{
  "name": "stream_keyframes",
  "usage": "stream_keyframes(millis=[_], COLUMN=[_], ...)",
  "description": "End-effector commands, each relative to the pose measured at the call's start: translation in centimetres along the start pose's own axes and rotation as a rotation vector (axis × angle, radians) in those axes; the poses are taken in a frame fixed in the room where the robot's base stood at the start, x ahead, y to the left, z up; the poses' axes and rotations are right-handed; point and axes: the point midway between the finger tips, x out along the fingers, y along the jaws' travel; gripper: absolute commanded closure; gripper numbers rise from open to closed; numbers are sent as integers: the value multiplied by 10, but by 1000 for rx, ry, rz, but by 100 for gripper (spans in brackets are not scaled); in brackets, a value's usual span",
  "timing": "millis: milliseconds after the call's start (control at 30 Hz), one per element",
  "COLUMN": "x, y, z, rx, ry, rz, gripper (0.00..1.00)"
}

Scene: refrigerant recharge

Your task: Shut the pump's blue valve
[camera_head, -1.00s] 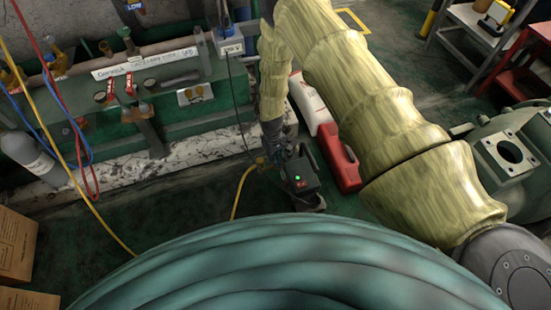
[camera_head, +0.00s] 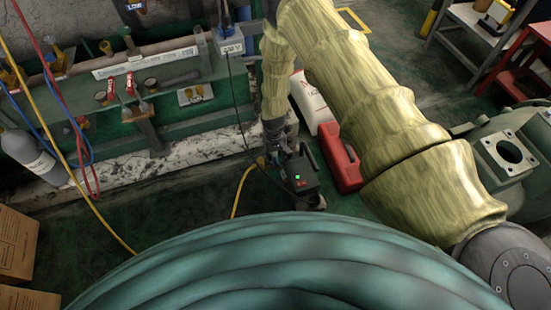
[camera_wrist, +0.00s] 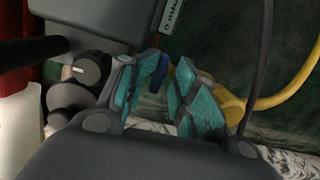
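The pump (camera_head: 301,181) is a dark box with a lit green light, standing on the floor in the head view. In the wrist view its grey body (camera_wrist: 100,20) fills the upper left. The blue valve (camera_wrist: 159,73) shows there as a small dark blue handle between the teal-padded fingers of my gripper (camera_wrist: 167,70). The fingers stand apart on either side of it, with the right pad close to it. I cannot tell whether either pad touches it. In the head view my gripper (camera_head: 283,152) is at the pump's top left, and the valve is hidden.
A yellow hose (camera_head: 240,190) runs from beside the pump; it also shows in the wrist view (camera_wrist: 275,98). A red container (camera_head: 342,160) and a white one (camera_head: 310,101) stand close right of the pump. A black cable (camera_head: 236,110) hangs at left.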

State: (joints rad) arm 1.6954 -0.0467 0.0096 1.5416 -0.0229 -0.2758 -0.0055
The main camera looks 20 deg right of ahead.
Motion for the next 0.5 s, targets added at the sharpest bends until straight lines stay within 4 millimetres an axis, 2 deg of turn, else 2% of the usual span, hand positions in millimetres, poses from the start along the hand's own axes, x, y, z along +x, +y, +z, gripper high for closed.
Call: stream_keyframes(millis=[500], x=[-33], y=[2], z=[3], rx=[0], ry=[2], rz=[2], gripper=[64])
